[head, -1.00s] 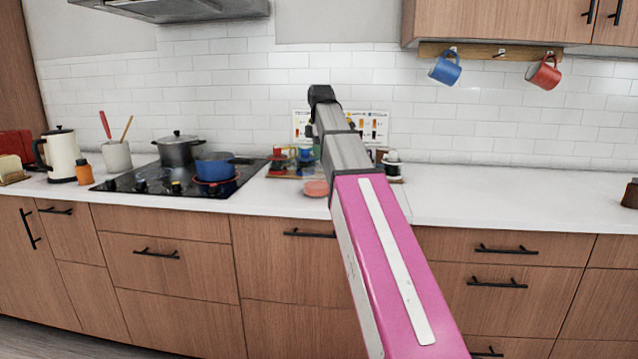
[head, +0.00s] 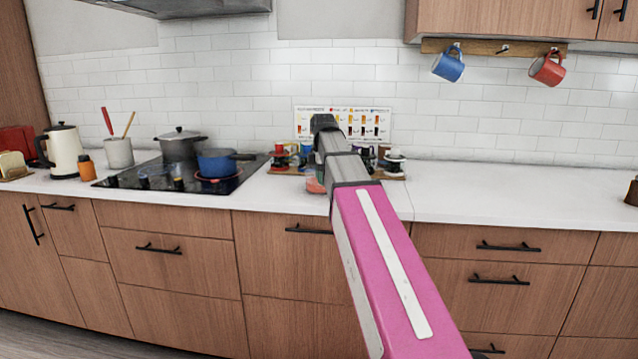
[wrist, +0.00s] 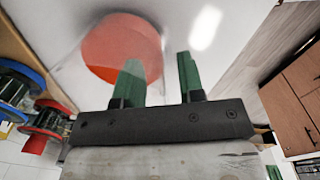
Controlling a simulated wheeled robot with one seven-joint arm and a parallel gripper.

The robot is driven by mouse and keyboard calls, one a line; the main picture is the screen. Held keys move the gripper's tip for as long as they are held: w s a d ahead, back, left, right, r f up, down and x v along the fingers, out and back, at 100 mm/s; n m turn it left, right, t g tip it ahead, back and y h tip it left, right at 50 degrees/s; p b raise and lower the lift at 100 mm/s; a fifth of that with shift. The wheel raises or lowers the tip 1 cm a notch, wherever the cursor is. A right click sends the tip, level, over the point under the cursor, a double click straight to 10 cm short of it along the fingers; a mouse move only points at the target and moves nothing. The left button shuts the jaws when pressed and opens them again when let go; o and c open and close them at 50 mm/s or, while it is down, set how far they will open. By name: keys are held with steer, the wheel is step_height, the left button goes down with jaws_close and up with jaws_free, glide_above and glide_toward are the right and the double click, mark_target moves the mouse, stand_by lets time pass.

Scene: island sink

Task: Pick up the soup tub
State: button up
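The soup tub looks like a round orange-red tub (head: 313,186) on the white counter, right of the cooktop and near the counter's front edge. My arm hides part of it in the head view. In the wrist view the tub (wrist: 112,47) lies at upper left. My gripper (wrist: 158,78) is open, with two green fingers apart and nothing held between them. The left finger overlaps the tub's lower right side in that view, and the right finger is clear of it. I cannot tell whether a finger touches the tub.
Wooden racks with small jars (head: 285,157) stand behind the tub, and more jars (head: 393,162) stand right of my arm. The cooktop (head: 140,176) holds a blue pan (head: 216,163) and a grey pot (head: 178,147). The counter to the right (head: 500,190) is clear.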

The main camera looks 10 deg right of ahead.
steer(key=shift+f, duration=0.35)
jaws_close()
steer(key=shift+r, duration=0.2)
